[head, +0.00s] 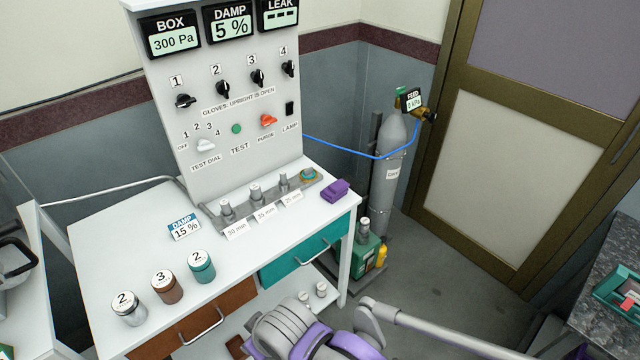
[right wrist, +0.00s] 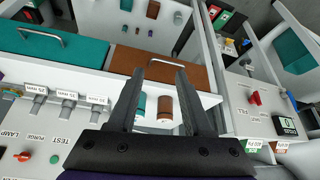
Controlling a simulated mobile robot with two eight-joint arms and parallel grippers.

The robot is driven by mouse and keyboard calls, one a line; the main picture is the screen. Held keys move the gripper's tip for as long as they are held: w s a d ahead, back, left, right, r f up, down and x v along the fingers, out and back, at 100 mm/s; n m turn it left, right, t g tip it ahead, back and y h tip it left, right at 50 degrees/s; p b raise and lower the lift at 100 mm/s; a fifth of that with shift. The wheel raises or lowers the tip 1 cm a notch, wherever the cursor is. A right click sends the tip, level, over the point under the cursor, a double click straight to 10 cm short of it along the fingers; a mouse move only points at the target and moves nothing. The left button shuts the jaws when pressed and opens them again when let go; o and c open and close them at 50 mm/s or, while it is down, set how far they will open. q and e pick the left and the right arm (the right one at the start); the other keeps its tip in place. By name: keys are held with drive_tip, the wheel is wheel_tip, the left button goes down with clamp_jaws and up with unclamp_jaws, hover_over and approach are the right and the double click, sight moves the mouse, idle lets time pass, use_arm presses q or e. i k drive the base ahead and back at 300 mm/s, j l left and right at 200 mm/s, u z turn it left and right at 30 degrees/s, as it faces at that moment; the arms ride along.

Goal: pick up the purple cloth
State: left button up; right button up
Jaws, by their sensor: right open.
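The purple cloth (head: 335,190) is a small folded block. It lies on the right end of the white bench top, beside the grey rail of fittings, in the head view. I cannot make it out clearly in the right wrist view. My right gripper (right wrist: 160,75) shows in the right wrist view with its two dark fingers apart and nothing between them. Part of my grey and purple arm crosses the bottom of the head view, but its gripper does not show there. My left gripper is not in view.
Lidded jars (head: 168,287) stand at the bench's front left, near a damp 15 % card (head: 184,226). The control panel (head: 225,120) rises behind the rail. A gas cylinder (head: 392,170) stands right of the bench. The bench top between jars and cloth is mostly clear.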

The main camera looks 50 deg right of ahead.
sight(333, 193)
drive_tip(key=z, duration=0.5)
drive_tip(key=l+z, duration=0.1)
drive_tip(key=z, duration=0.85)
drive_tip(key=i+z, duration=0.1)
drive_tip(key=z, duration=0.35)
drive_tip(key=u, duration=3.4)
drive_tip(key=z, duration=3.35)
